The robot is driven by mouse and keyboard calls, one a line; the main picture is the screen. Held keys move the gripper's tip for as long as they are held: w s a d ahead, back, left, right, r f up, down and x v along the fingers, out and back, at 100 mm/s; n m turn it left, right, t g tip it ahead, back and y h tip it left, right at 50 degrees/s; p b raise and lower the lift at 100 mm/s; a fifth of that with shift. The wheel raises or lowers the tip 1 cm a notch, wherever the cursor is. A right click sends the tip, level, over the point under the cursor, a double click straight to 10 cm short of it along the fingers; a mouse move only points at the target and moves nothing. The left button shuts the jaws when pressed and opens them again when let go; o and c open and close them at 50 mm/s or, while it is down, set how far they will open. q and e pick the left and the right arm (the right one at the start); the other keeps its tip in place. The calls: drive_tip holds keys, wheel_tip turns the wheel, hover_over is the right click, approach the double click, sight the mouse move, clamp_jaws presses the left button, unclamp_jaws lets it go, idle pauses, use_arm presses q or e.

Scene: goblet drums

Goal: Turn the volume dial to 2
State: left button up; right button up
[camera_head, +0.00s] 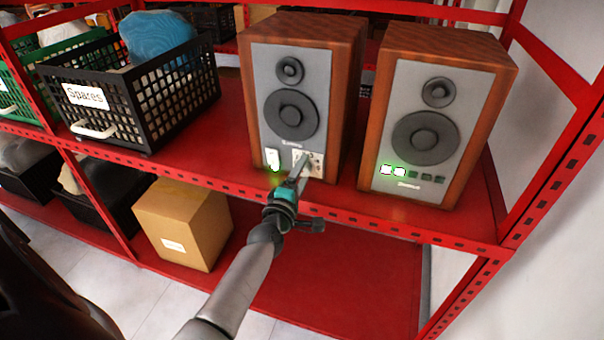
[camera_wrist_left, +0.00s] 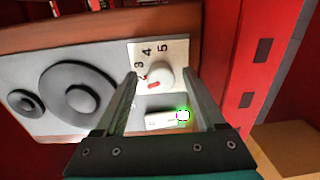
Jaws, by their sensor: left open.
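The volume dial (camera_wrist_left: 160,78) is a round white knob with a red mark, on a pale plate (camera_wrist_left: 176,50) printed with numbers; 3, 4 and 5 are readable, lower ones are hidden or unclear. The plate is low on the left speaker (camera_head: 300,60); in the head view its plate (camera_head: 318,170) is partly covered by my gripper. My left gripper (camera_head: 302,163) is open, its fingers (camera_wrist_left: 163,85) either side of the dial, apparently without gripping it. I cannot tell exactly which number the red mark points to. My right gripper is not in view.
A white switch with a green light (camera_head: 273,160) is beside the dial plate. A second speaker (camera_head: 440,80) with two green-lit squares stands to the right. A black crate (camera_head: 150,95) labelled Spares stands left. The red shelf (camera_head: 225,150) has a raised front edge.

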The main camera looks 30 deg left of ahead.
use_arm(q)
drive_tip(key=shift+s+d, duration=0.15)
drive_tip(key=shift+s, duration=0.5)
drive_tip(key=p+v, duration=0.1)
drive_tip(key=v, duration=1.3)
drive_tip(key=s+d+f+m+g+h, duration=0.1)
drive_tip(key=s+d+f+m+g, duration=0.25)
drive_tip(key=f, duration=0.55)
drive_tip(key=s+d+f+m+g+h, duration=0.2)
drive_tip(key=s+f+m, duration=0.15)
drive_tip(key=f, duration=0.55)
drive_tip(key=s+d+f+m+g+h, duration=0.1)
drive_tip(key=s+d+f+m+g, duration=0.3)
drive_tip(key=f, duration=0.6)
drive_tip(key=s+f+m+g, duration=0.3)
drive_tip(key=s+f+m, duration=0.3)
drive_tip(key=s, duration=0.5)
drive_tip(key=s+f+m+g+b, duration=0.1)
drive_tip(key=s+f+m+g, duration=0.2)
drive_tip(key=s+f+m, duration=0.3)
drive_tip(key=s+f, duration=0.2)
drive_tip(key=s, duration=0.3)
drive_tip(key=shift+s+f+g, duration=0.25)
drive_tip(key=shift+f+g, duration=0.1)
drive_tip(key=shift+f, duration=0.05)
